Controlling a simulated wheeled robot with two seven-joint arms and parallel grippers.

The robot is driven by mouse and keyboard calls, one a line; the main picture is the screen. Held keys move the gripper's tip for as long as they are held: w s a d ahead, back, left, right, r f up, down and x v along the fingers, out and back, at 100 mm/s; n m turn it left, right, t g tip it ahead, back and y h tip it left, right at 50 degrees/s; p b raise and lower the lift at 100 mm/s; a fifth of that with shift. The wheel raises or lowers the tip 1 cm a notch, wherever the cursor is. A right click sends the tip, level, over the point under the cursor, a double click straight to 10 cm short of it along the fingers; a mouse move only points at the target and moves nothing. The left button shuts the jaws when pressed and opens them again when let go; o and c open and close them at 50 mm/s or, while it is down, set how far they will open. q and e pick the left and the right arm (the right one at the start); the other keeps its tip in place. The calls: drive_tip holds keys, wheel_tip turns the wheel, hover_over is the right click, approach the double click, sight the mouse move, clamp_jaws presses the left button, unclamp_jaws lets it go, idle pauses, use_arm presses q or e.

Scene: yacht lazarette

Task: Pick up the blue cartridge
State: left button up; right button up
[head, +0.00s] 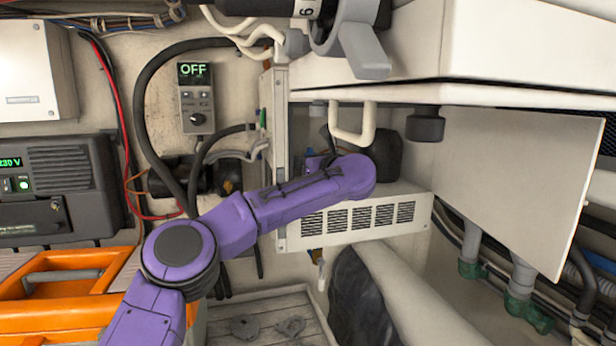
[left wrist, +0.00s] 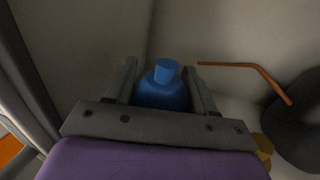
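The blue cartridge (left wrist: 163,92) shows in the left wrist view, with a narrower blue cap or neck on top. It is between the two grey fingers of my left gripper (left wrist: 162,82), which are spread apart on either side of it. I cannot tell whether either finger touches it. Its lower part is hidden behind the gripper body. In the head view my left arm reaches into the open white cabinet, and its links largely hide the gripper. A small blue patch (head: 311,153) shows there, perhaps the cartridge.
A white pipe loop (head: 354,136) and a dark knob (head: 425,124) hang above the arm. A vented white box (head: 360,218) is below it. An open white door panel (head: 515,180) is at right. An orange-brown rod (left wrist: 250,68) is right of the fingers.

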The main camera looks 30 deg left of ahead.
use_arm(q)
drive_tip(key=shift+s+d+r, duration=0.25)
drive_tip(key=shift+s, duration=0.05)
drive_tip(key=shift+c, duration=1.3)
drive_tip(key=shift+d+r, duration=0.1)
drive_tip(key=shift+d, duration=0.3)
drive_tip(key=shift+w+d, duration=0.2)
drive_tip(key=shift+d, duration=0.2)
drive_tip(key=shift+a, duration=0.2)
use_arm(e)
drive_tip(key=shift+s+d+f, duration=0.15)
drive_tip(key=shift+d, duration=0.25)
use_arm(q)
drive_tip(key=shift+d+r, duration=0.1)
use_arm(e)
drive_tip(key=shift+f, duration=0.1)
